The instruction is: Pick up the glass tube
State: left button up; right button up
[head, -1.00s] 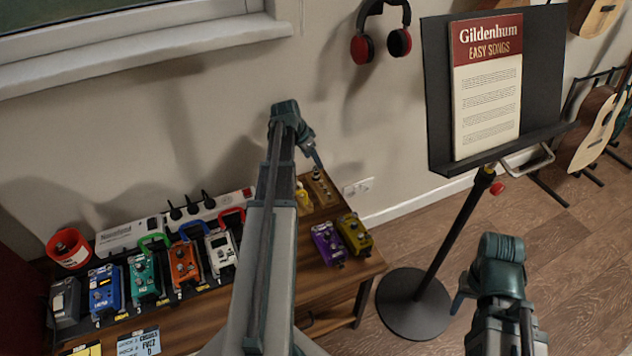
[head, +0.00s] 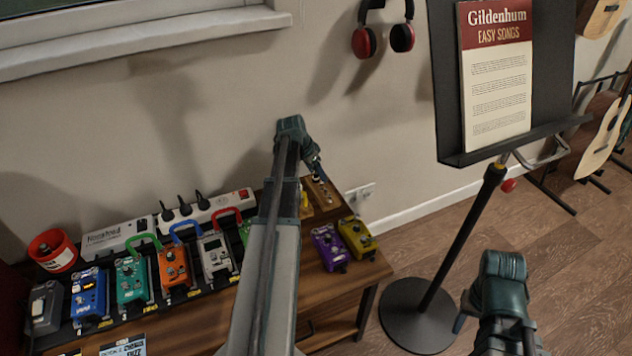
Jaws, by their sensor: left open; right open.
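I cannot make out a glass tube for certain. A small wooden holder (head: 328,199) with small upright pieces stands at the back right of the wooden bench (head: 327,292); the pieces are too small to identify. My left gripper (head: 317,172) is open, pointing down just above and in front of this holder, and partly covers it. A yellow item (head: 304,200) beside the holder is mostly hidden by my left arm. My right gripper (head: 460,322) is open, low at the right, over the floor and apart from the bench; only part of it shows.
Purple (head: 328,246) and yellow (head: 357,238) pedals sit on the bench's right end. A pedalboard with several pedals, a white power strip (head: 205,207) and a red bucket (head: 53,251) fill the left. A music stand (head: 450,250) rises right of the bench.

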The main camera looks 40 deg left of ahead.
pick_arm(q)
jog(key=shift+r, duration=0.1)
jog(key=c, duration=1.1)
jog(key=shift+o, duration=0.2)
notch_tip(320, 180, up, 10)
jog(key=p, duration=1)
